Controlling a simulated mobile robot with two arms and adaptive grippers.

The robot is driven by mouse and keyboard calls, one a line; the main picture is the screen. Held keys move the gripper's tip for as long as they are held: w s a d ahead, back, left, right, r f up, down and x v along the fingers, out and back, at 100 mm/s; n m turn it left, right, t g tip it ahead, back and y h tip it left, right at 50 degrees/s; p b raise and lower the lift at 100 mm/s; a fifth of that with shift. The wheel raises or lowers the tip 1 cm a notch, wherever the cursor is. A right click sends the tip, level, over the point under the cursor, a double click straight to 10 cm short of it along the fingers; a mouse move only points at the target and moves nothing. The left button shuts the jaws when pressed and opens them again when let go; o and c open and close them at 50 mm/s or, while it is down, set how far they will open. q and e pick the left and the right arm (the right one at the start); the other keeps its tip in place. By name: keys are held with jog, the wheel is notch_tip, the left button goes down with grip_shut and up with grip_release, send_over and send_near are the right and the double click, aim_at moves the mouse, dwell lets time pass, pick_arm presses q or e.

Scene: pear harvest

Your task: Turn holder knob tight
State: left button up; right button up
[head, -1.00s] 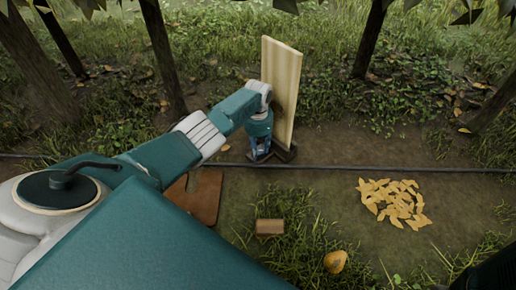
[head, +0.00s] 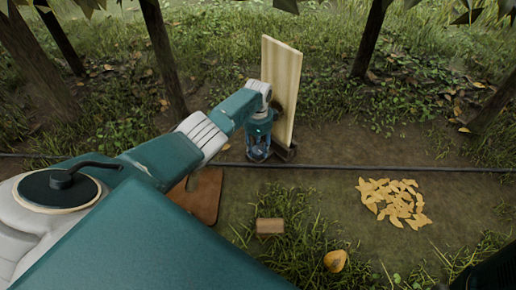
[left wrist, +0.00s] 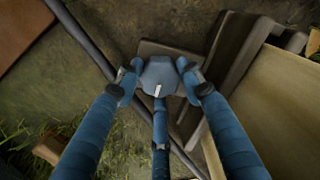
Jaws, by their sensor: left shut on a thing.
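The holder knob (left wrist: 160,74) is a blue-grey knob with a white mark, seen from above in the left wrist view. The mark points towards the bottom of that picture. My left gripper (head: 258,153) points down over it, with its blue fingers closed around the knob from several sides. The dark holder (left wrist: 224,62) lies beside and under the knob; a corner of it shows in the head view (head: 285,153). A pale wooden board (head: 285,75) stands upright in the holder. The gripper hides the knob in the head view. My right gripper is not in view.
A black hose (head: 350,167) runs across the ground near the holder. A brown board (head: 208,196) lies at left. A small wooden block (head: 270,226), a yellow pear (head: 335,261) and a pile of yellow leaves (head: 394,202) lie nearer. Tree trunks stand behind.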

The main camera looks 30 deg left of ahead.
aim_at(258, 150)
pick_arm(q)
jog(key=shift+m, duration=0.3)
jog(key=o, duration=1.2)
jog(key=shift+c, duration=0.2)
notch_tip(258, 150, up, 12)
